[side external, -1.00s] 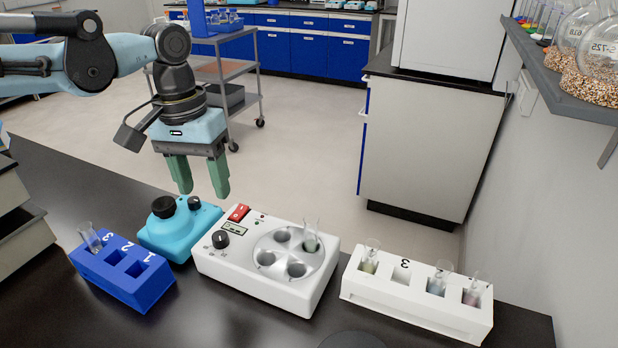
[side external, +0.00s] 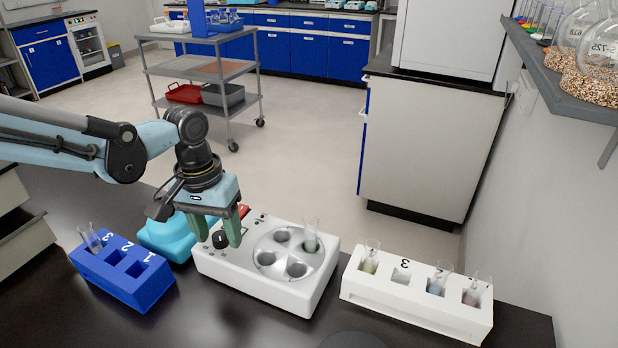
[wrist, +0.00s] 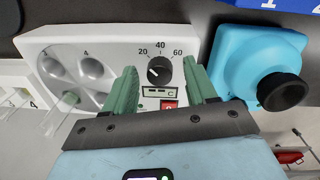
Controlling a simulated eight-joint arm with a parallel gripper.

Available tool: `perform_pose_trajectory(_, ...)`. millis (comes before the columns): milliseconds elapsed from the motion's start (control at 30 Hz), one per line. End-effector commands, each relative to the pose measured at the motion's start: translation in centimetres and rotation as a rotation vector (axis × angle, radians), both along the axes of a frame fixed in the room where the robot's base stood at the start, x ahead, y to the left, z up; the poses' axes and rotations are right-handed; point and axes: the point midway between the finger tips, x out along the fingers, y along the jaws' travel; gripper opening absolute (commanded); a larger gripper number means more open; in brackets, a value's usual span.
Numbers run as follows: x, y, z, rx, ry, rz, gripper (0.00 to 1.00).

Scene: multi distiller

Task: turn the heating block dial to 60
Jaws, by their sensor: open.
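The white heating block (side external: 265,275) stands on the dark bench. Its black dial (wrist: 159,71) has the marks 20, 40 and 60 around it, and it also shows in the side view (side external: 220,240). The dial's white pointer mark is on its left side, away from the 60; its exact reading is hard to tell. My gripper (side external: 217,243) points down over the dial end of the block. In the wrist view my gripper (wrist: 158,75) is open, with one green finger on each side of the dial and gaps between. Contact with the panel cannot be told.
A red switch (wrist: 169,104) sits beside the dial. A tube (side external: 311,236) stands in a well of the block. A light-blue device (side external: 165,240) and a blue rack (side external: 122,275) are to the left, a white rack (side external: 415,303) with tubes to the right.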

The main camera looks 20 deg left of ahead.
Motion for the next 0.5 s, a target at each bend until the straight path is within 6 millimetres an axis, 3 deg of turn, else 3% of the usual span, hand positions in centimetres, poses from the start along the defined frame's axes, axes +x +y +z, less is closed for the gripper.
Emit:
perform_pose_trajectory(133,0.00,-0.01,0.01,0.000,0.000,0.000,0.56)
perform_pose_trajectory(500,0.01,0.00,0.04,0.000,0.000,0.000,0.00)
